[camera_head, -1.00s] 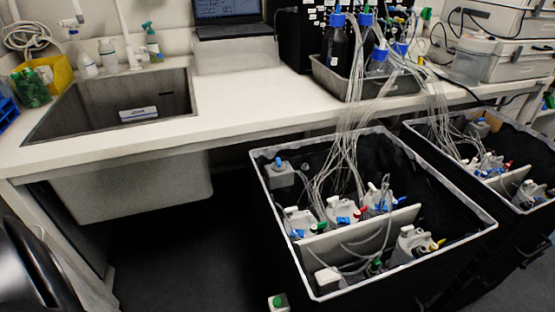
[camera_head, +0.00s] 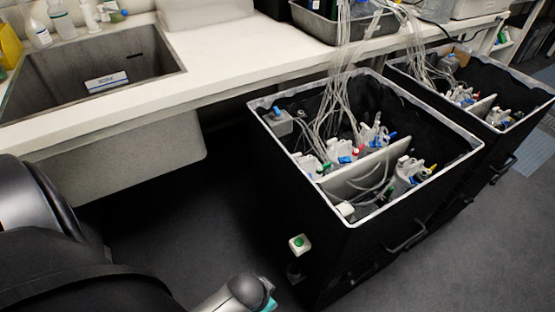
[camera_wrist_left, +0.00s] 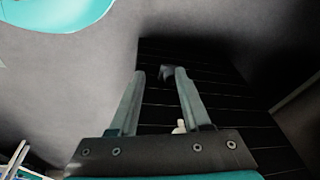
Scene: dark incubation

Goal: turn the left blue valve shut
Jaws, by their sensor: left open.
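A small blue valve (camera_head: 277,110) sits on a grey block (camera_head: 279,125) in the far left corner of the nearer black bin (camera_head: 330,250). Other blue-topped fittings (camera_head: 345,159) lie among white bottles and tubes further inside that bin. My left arm comes in from the lower left in the head view, in front of the bin; its gripper fingers are not seen there. In the left wrist view my left gripper (camera_wrist_left: 160,73) is open and empty, over grey floor and a dark slatted surface. No valve shows in the wrist view. My right gripper is not in view.
A second black bin (camera_head: 530,106) stands to the right. A green button (camera_head: 299,243) is on the nearer bin's outer side. The bench with a sink (camera_head: 150,57) lies behind. Tubes (camera_head: 340,95) hang into the bins. Floor left of the nearer bin is clear.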

